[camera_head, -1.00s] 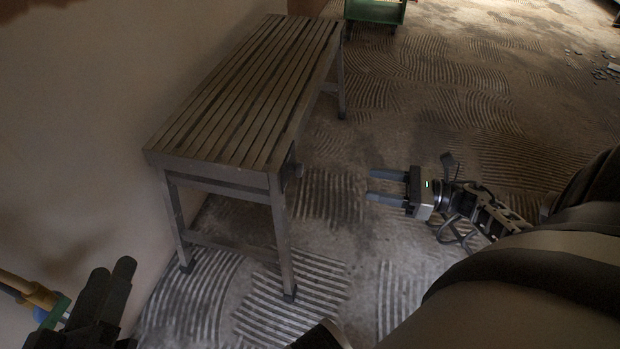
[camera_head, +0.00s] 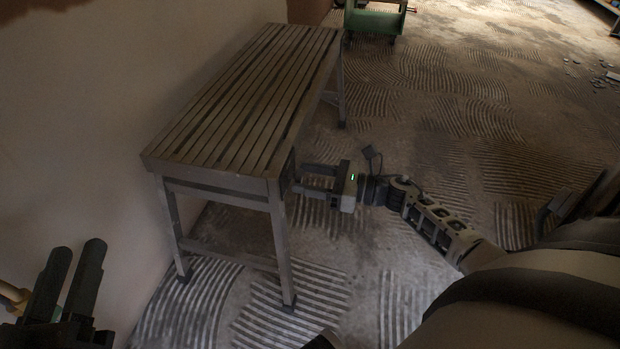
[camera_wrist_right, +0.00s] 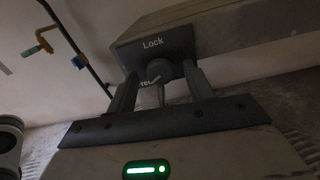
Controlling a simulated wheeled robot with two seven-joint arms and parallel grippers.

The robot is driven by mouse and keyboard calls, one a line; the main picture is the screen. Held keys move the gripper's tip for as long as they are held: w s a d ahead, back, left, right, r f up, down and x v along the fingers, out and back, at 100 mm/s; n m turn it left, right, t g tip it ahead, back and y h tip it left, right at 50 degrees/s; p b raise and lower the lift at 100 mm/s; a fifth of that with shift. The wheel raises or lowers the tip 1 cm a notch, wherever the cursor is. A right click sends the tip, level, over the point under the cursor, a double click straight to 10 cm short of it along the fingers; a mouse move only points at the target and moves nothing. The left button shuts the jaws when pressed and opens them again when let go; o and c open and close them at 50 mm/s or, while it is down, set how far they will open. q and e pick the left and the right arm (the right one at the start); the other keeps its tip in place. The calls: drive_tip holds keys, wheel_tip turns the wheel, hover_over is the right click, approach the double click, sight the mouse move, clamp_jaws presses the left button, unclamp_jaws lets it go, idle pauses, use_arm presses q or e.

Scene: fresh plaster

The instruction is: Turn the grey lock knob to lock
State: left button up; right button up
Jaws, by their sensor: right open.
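The grey lock knob (camera_wrist_right: 159,69) shows in the right wrist view, on a dark plate (camera_wrist_right: 180,42) marked "Lock" above it. A second label below the knob is mostly covered. My right gripper (camera_wrist_right: 160,76) is open, with one finger on each side of the knob; I cannot tell whether either finger touches it. In the head view my right gripper (camera_head: 303,180) reaches the right side of the slatted bench (camera_head: 235,95), where the knob is hard to make out. My left gripper (camera_head: 72,272) is at the lower left, fingers apart and empty.
A plastered wall (camera_head: 90,120) runs along the bench's left side. A green object (camera_head: 375,20) stands on the floor behind the bench. Scattered debris (camera_head: 600,75) lies at the far right. The ridged floor right of the bench is otherwise mostly clear.

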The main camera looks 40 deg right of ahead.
drive_tip(key=c, duration=1)
